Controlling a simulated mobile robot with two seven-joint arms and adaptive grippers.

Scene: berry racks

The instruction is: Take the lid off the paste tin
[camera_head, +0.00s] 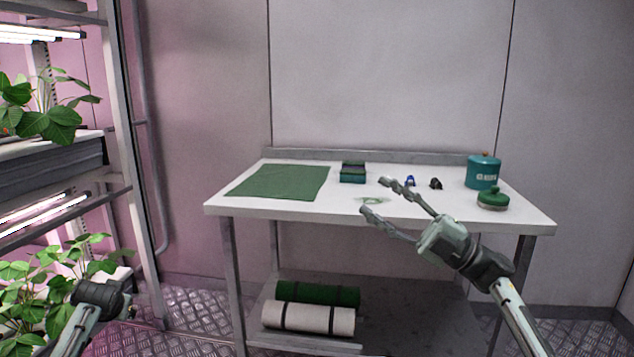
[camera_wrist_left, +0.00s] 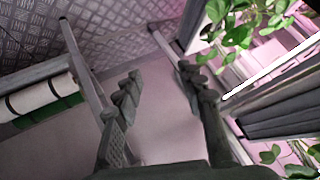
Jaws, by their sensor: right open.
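A small round green tin with a raised knob on its lid (camera_head: 493,199) sits at the right front of the white table; it looks like the paste tin, and the lid appears to be on. My right gripper (camera_head: 373,196) is open and empty. Its two fingers are spread and point left, in front of the table's middle in the head view, to the left of the tin and apart from it. My left gripper (camera_wrist_left: 160,80) is open and empty in the left wrist view, low beside the table. In the head view only part of the left arm shows.
A teal canister (camera_head: 483,172) stands behind the tin. A green cloth (camera_head: 280,182), a dark green box (camera_head: 353,172) and small blue (camera_head: 410,181) and black (camera_head: 436,184) items lie on the table (camera_head: 215,205). Rolled mats (camera_head: 308,318) lie below. Plant racks (camera_head: 120,120) stand left.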

